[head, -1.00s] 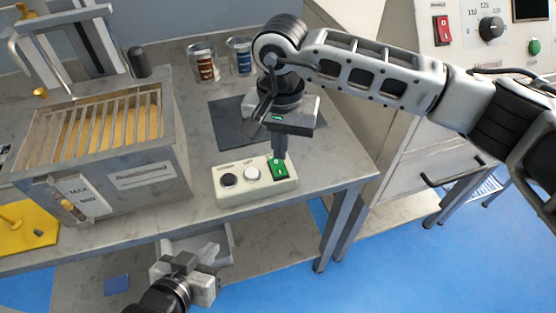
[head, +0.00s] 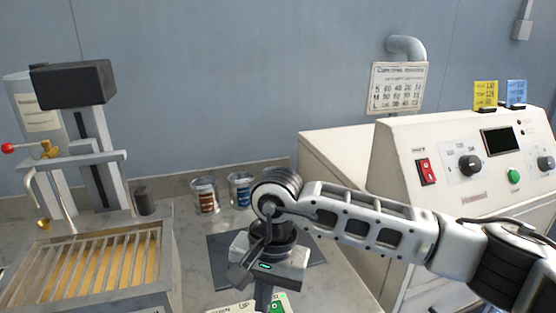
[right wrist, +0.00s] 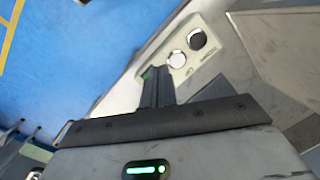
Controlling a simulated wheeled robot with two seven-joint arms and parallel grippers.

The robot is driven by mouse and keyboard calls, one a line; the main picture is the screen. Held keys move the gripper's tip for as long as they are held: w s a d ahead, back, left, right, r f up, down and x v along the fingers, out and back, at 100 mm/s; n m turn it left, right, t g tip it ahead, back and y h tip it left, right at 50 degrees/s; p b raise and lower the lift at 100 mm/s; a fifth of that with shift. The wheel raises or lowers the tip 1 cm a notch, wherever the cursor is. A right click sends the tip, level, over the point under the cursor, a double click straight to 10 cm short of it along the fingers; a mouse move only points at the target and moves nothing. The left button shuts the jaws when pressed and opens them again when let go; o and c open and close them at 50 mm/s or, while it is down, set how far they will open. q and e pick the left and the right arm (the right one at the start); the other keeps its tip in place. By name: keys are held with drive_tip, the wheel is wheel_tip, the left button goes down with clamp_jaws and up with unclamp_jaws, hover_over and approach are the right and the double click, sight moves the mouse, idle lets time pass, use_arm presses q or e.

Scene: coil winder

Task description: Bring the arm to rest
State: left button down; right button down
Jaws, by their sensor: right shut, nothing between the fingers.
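My right arm reaches in from the right in the head view, and its gripper (head: 262,300) points down beside the green switch (head: 279,303) of a pale control box (head: 232,308). The fingers are shut with nothing between them. In the right wrist view the shut fingers (right wrist: 155,76) lie over the near end of the control box (right wrist: 187,58), largely hiding the green switch. A white button (right wrist: 177,59) and a black button (right wrist: 197,39) show beyond them. I cannot tell whether the fingertips touch the box. My left gripper is out of view.
A slatted machine (head: 95,262) with a tall column stands on the bench at left. Two cans, one brown-labelled (head: 205,196) and one blue-labelled (head: 240,190), stand behind my right wrist. A sloped console (head: 455,150) with a red switch and dials stands at right, behind my arm.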

drive_tip(key=s+a+m+g+y, duration=0.35)
drive_tip(key=s+a+y, duration=0.25)
drive_tip(key=s+a, duration=0.25)
drive_tip(key=s+a+r+m+g+y, duration=0.3)
drive_tip(key=s+a+r+m+y, duration=0.1)
drive_tip(key=r+m+y, duration=0.4)
drive_tip(key=w+d+r+m+t+y, duration=0.1)
drive_tip(key=w+d+m+t+y, duration=0.25)
drive_tip(key=m+t, duration=0.7)
drive_tip(key=w+d+r+m+t+y, duration=0.25)
drive_tip(key=w+d+m+t, duration=0.35)
drive_tip(key=m, duration=0.8)
drive_tip(key=w+d+f+m+t+h, duration=0.3)
drive_tip(key=d+f+m+t+h, duration=0.6)
drive_tip(key=m, duration=0.7)
drive_tip(key=s+d+f+m+g+h, duration=0.3)
drive_tip(key=s+d+f+m+h, duration=0.1)
drive_tip(key=f+m, duration=0.3)
drive_tip(key=s+d+f+m+g+h, duration=0.4)
drive_tip(key=s+d+f+m+h, duration=0.1)
drive_tip(key=f, duration=0.7)
drive_tip(key=s+d+m, duration=0.1)
drive_tip(key=s+m, duration=0.1)
drive_tip(key=m, duration=0.1)
drive_tip(key=shift+s+d+f, duration=0.2)
drive_tip(key=shift+s+f, duration=0.05)
drive_tip(key=shift+s, duration=0.05)
